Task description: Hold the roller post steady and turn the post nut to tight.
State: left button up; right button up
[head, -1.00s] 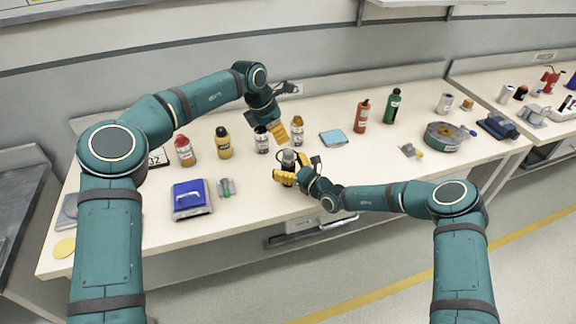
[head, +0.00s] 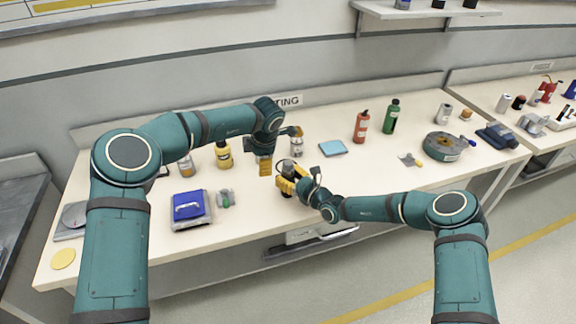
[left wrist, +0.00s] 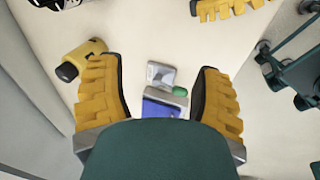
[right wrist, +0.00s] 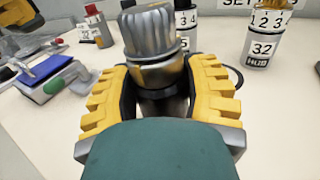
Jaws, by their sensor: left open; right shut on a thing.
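The roller post (right wrist: 150,75) stands upright in the right wrist view, a dark and metallic cylinder with a ribbed silver top that I take for the post nut (right wrist: 148,28). In the head view the post (head: 288,167) is small and partly covered. My right gripper (head: 288,180) is shut around the post below the ribbed top; its yellow fingers (right wrist: 160,95) flank it on both sides. My left gripper (head: 266,163) is open and empty, above the table just left of the post. Its spread fingers (left wrist: 156,80) have only table items well below between them.
A blue-topped device (head: 188,207) and a small grey-green item (head: 225,198) lie to the left. A yellow bottle (head: 223,156) and labelled canisters (right wrist: 262,45) stand behind. A light-blue cloth (head: 333,148) lies right. The table front (head: 225,238) is mostly clear.

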pick_arm(q)
jog(key=a+f+m+t+y, duration=0.2)
jog(key=a+m+t+y, duration=0.2)
jog(key=a+y, duration=0.2)
jog(key=m+t+h, duration=0.9)
jog(key=m+h, duration=0.7)
jog(key=m, duration=0.7)
send_near(285, 167)
jog(key=x, duration=1.1)
jog(key=shift+w+d+r, duration=0.1)
jog(key=shift+w+d, duration=0.1)
jog(key=shift+w, duration=0.1)
grip_shut()
